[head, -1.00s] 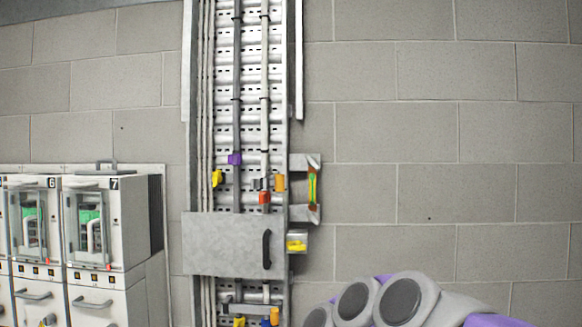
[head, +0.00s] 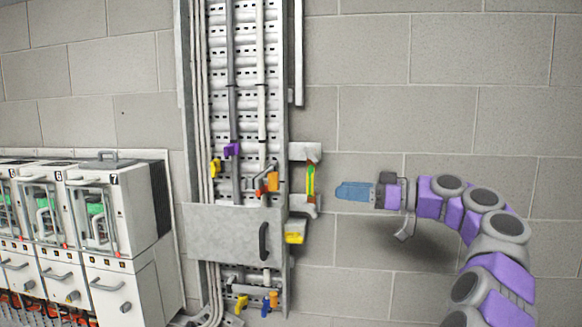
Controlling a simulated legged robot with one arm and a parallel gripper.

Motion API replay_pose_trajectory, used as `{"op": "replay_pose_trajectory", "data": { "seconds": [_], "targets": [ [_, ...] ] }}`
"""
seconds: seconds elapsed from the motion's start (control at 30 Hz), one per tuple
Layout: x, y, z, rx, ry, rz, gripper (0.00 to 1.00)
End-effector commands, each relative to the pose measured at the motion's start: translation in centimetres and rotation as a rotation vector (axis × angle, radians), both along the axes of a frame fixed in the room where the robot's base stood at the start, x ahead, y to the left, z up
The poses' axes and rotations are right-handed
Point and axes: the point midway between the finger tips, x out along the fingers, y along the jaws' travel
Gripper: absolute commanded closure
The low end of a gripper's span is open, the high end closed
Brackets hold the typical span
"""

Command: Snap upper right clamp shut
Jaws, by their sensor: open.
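The cable rack (head: 275,110) stands upright on the block wall. On its right-hand cable, above the grey cover plate, is the upper right clamp (head: 271,181), with orange and red parts and a grey arm that sticks out. Whether it is open is too small to tell. A purple clamp (head: 232,149) sits higher on the left cable, with a yellow piece (head: 215,168) beside it. My gripper (head: 345,192), with blue fingers, points left, to the right of the rack and apart from the clamp. Its jaws are open, though the gap is hard to see from here.
A grey bracket (head: 306,152) with a green and yellow strip juts out between the rack and my gripper. Below it is a yellow block (head: 294,238). The cover plate (head: 220,232) has a black handle. White cabinets (head: 135,210) stand at the left.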

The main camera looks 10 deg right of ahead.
Motion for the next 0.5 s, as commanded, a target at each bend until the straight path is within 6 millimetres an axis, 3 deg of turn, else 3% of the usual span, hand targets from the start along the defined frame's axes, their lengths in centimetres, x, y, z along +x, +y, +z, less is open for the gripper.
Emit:
{"op": "replay_pose_trajectory", "data": {
  "seconds": [0.23, 0.5],
  "targets": [
    [0.0, -1.2, 1.1, -0.041, -0.082, -0.029, 0.47],
    [2.0, 1.0, 0.8, -0.037, -0.080, -0.026, 0.47]
  ]
}}
